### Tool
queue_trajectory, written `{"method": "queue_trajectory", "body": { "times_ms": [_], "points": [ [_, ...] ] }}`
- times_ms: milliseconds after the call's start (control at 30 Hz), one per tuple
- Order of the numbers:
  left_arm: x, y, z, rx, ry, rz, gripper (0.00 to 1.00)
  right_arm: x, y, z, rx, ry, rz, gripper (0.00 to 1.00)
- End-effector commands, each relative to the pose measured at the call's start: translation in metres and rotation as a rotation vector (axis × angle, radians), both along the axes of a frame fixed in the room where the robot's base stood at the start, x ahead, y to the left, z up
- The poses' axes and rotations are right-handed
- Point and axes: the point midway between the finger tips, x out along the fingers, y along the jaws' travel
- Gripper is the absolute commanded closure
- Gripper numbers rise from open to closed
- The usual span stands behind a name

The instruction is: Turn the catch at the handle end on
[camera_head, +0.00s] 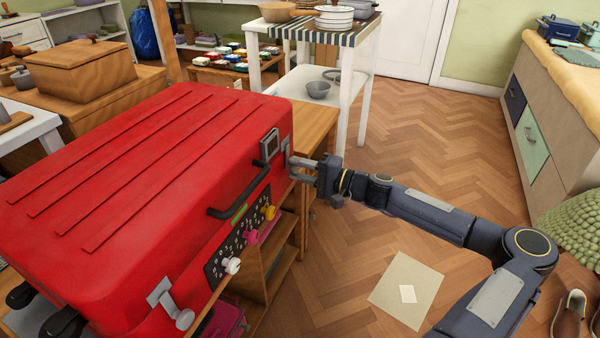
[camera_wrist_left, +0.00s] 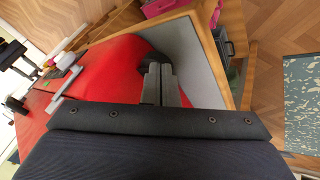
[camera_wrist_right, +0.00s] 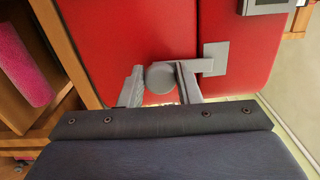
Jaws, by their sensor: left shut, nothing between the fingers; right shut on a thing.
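A big red case (camera_head: 150,170) lies in the left half of the head view, with a dark bar handle (camera_head: 236,198) on its side. The catch at the handle end, grey, is at the case's far corner; in the right wrist view its plate (camera_wrist_right: 214,58) lies on the red side and its round knob (camera_wrist_right: 160,77) stands out. My right gripper (camera_head: 308,165) is shut on that knob, one finger on each side. A second grey catch (camera_head: 170,303) is at the near end. My left gripper (camera_wrist_left: 160,85) is shut and empty over the red case, not made out in the head view.
A dark panel with white, pink and yellow knobs (camera_head: 251,237) is on the case's side below the handle. A wooden shelf unit (camera_head: 280,262) stands beneath. A striped-top stand (camera_head: 335,38) is behind. The floor to the right is mostly clear, with a paper sheet (camera_head: 392,283).

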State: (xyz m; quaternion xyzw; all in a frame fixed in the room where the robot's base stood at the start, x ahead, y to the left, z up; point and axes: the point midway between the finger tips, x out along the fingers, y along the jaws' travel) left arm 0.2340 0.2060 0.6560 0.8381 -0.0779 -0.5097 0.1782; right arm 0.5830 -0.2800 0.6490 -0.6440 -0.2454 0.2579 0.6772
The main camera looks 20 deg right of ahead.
Motion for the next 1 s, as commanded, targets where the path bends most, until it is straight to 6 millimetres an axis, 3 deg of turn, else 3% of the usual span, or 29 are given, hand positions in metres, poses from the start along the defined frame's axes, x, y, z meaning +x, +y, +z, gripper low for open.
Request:
{"method": "queue_trajectory", "body": {
  "times_ms": [667, 700, 800, 867, 1000],
  "points": [
    [0.0, 0.0, -0.0042, 0.0, 0.0, 0.0, 1.0, -0.0003, -0.0001, -0.0014, -0.051, -0.043, 0.001, 0.92],
    [0.0, 0.0, -0.0042, 0.0, 0.0, 0.0, 1.0, -0.0004, 0.0, -0.0014, -0.051, -0.043, 0.001, 0.68],
    [0.0, 0.0, -0.0042, 0.0, 0.0, 0.0, 1.0, -0.0003, 0.0001, -0.0013, -0.051, -0.043, 0.001, 0.55],
    [0.0, 0.0, -0.0042, 0.0, 0.0, 0.0, 1.0, -0.0003, 0.0, -0.0011, -0.05, -0.043, 0.001, 0.49],
    [0.0, 0.0, -0.0041, 0.0, 0.0, 0.0, 1.0, -0.0002, -0.0001, -0.0008, -0.05, -0.043, 0.0, 0.49]
  ]
}}
